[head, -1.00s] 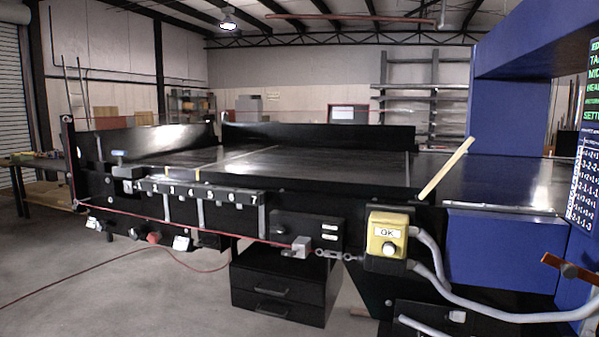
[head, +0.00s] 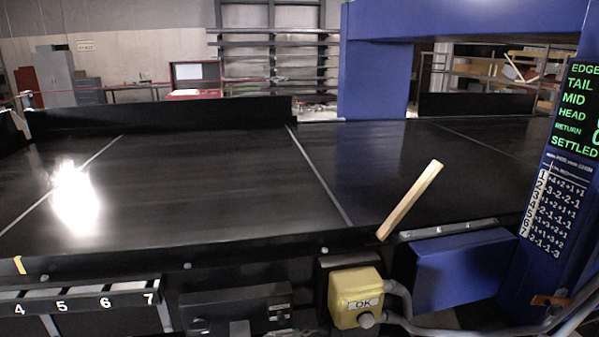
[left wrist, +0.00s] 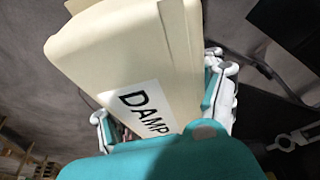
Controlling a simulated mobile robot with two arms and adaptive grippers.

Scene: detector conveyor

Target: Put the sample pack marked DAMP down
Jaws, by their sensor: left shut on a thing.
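The cream sample pack (left wrist: 120,50) fills the upper middle of the left wrist view, with a white label (left wrist: 143,107) reading DAMP. It is tilted. My left gripper (left wrist: 163,105), with teal and white fingers on both sides of the pack, is shut on it. The floor shows behind the pack, so it is held clear there. Neither the pack nor either gripper shows in the head view. My right gripper is in no view.
The black conveyor bed (head: 220,190) is bare, crossed by pale lines. In front are a yellow OK box (head: 355,300) and numbered slots (head: 85,303). A blue detector arch (head: 375,75) and green-lettered screen (head: 577,110) stand right.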

